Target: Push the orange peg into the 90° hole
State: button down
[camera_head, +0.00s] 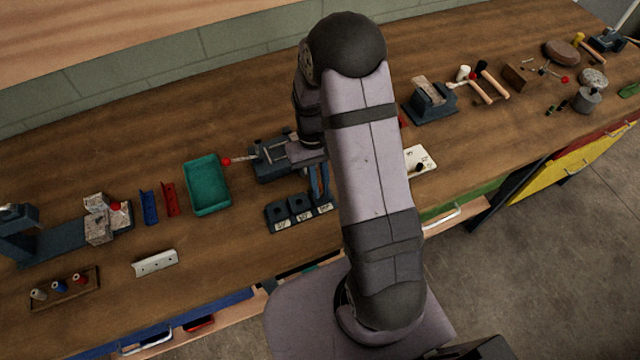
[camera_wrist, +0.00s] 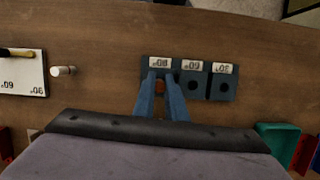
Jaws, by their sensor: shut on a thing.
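The dark hole block (camera_head: 283,215) stands near the front of the bench, with three square sections in a row and a white label on each. It also shows in the wrist view (camera_wrist: 208,88). My gripper (camera_wrist: 160,90) is shut on the orange peg (camera_wrist: 160,86), of which only a small orange patch shows between the blue fingers. The fingers are over the left section in the wrist view, which is the right one in the head view.
A white plate (camera_wrist: 20,72) with printed numbers lies on the left in the wrist view, beside a pale cylinder (camera_wrist: 64,71). A green tray (camera_head: 207,186) and a grey vise (camera_head: 272,160) are near the block. Bare wood lies in front of the tray.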

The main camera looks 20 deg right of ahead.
jog(key=shift+f, duration=0.25)
jog(key=c, duration=1.7)
grip_release()
jog(key=shift+b+v, duration=1.25)
jog(key=shift+v, duration=2.4)
